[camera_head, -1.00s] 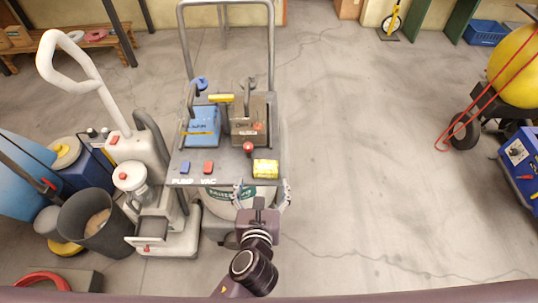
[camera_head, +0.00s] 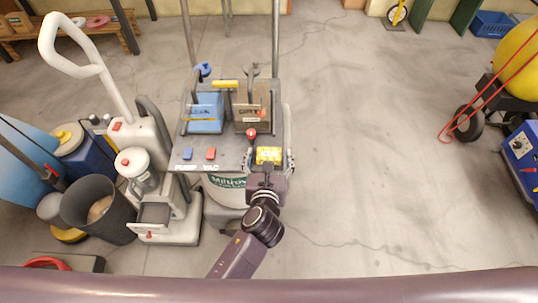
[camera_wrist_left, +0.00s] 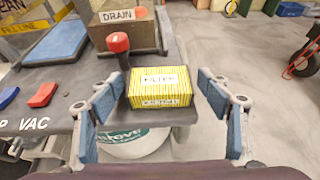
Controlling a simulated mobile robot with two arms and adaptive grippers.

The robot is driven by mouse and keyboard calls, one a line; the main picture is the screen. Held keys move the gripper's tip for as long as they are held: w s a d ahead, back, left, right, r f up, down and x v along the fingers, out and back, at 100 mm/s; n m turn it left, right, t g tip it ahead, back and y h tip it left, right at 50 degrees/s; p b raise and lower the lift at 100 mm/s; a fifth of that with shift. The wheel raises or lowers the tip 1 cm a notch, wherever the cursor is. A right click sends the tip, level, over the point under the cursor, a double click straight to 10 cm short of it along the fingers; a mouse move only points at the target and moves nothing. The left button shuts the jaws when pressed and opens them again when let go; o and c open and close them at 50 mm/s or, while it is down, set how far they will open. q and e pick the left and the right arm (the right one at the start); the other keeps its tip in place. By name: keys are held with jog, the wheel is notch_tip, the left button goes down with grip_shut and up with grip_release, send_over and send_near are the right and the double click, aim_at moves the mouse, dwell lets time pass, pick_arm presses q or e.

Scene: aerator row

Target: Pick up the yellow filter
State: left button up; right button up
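The yellow filter (camera_head: 269,155) is a small striped box on the front right corner of the grey cart top (camera_head: 232,158). In the left wrist view the filter (camera_wrist_left: 160,87) shows a white label and sits between my fingers. My left gripper (camera_head: 268,163) is open around the filter's near part, with a finger on either side. In the left wrist view the left gripper (camera_wrist_left: 163,112) has visible gaps between both blue pads and the box. My right gripper is not in view.
A red-knobbed lever (camera_wrist_left: 119,50) stands just behind and left of the filter. Blue (camera_head: 187,154) and red (camera_head: 210,153) switches sit on the cart's front edge. Blue and brown tanks stand behind.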

aim_at(269, 155)
pick_arm(q)
jog(key=c, duration=0.9)
jog(key=shift+r, duration=0.1)
notch_tip(269, 155, up, 20)
jog(key=p, duration=0.5)
jog(key=s+a+r+n+y, duration=0.2)
jog(key=s+a, duration=0.4)
jog(key=a, duration=0.3)
jog(key=s+a+r+n+g+y, duration=0.1)
jog(key=s+a+r+n+y, duration=0.2)
jog(key=a, duration=0.7)
jog(key=s+n+y, duration=0.1)
jog(key=s+y, duration=0.1)
jog(key=shift+s+g, duration=0.3)
jog(key=shift+s, duration=0.1)
jog(key=shift+r, duration=0.25)
